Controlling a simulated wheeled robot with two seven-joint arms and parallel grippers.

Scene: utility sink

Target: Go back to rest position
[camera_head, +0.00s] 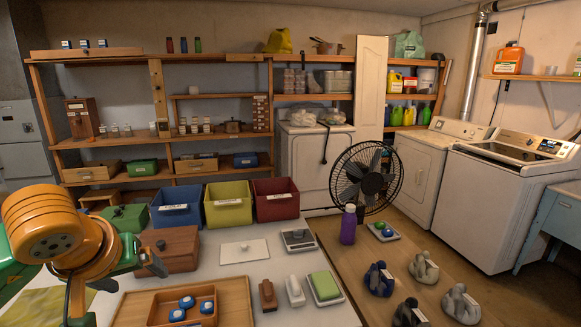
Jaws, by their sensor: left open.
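My left arm comes in from the left edge, with orange rounded links and green parts. My left gripper (132,272) is open and appears empty, above the left part of the white table (225,256). It is in front of a brown wooden box (178,246), and part of that box is hidden behind it. I cannot tell the exact gap between them. My right gripper is not in view.
Blue (177,207), yellow (228,204) and red bins (276,200) line the table's back. A wooden tray (238,301) holds blue-and-white items. A soap dish (325,287) lies to its right.

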